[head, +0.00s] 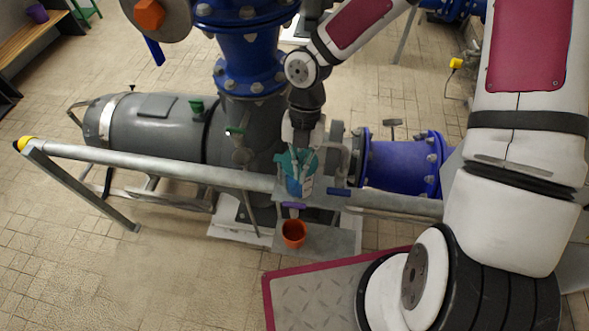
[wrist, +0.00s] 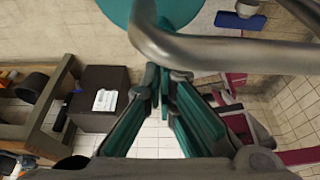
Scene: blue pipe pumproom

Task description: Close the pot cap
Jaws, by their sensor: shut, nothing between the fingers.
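A small orange pot (head: 293,233), seemingly open at the top, stands on a low grey plate below the handrail in the head view. I cannot make out a cap for certain in either view. My gripper (head: 299,188) points down near the metal handrail, above and behind the orange pot in the picture. Its teal fingers meet at the tips in the wrist view (wrist: 161,84), empty.
A large grey pump (head: 155,128) and blue pipes (head: 395,165) stand around the arm. Tiled floor is free at the left.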

